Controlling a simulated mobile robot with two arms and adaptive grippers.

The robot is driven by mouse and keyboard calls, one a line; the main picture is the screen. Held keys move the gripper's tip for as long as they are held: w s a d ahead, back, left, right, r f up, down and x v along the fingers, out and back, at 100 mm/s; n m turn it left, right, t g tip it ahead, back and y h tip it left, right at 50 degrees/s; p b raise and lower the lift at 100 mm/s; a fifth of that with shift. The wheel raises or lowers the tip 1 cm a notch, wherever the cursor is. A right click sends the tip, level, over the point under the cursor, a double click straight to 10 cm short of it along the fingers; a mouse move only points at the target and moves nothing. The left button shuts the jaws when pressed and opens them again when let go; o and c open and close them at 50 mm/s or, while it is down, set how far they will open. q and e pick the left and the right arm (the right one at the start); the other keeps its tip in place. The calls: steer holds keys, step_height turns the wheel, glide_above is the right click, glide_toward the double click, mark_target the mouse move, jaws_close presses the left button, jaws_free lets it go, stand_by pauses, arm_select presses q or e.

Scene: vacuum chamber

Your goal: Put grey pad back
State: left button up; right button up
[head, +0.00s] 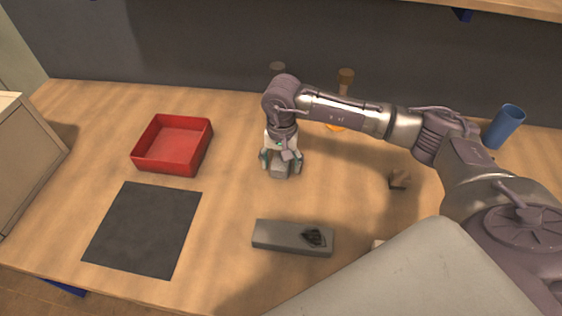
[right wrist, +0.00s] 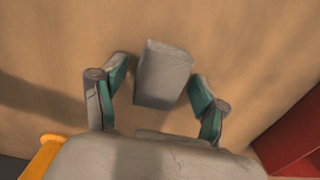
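A small grey block, which I take for the grey pad (head: 281,171), is on the wooden table below my right gripper (head: 281,160). In the right wrist view the grey pad (right wrist: 163,75) is between the two green-padded fingers of the right gripper (right wrist: 160,85), slightly tilted. The fingers are spread, with a narrow gap on each side, and do not clearly touch it. My left gripper is not in view.
A red tray (head: 139,157) stands left of the gripper, with a dark mat (head: 145,230) in front of it. A grey holder (head: 275,237) with a dark piece lies in front. A small brown block (head: 398,179) and blue cup (head: 505,127) are on the right.

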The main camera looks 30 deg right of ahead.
mark_target(281, 162)
steer(key=shift+r, duration=0.5)
step_height(281, 162, up, 11)
steer(key=b, duration=0.1)
steer(key=shift+r, duration=0.2)
steer(key=shift+f, duration=0.1)
stand_by(0.4)
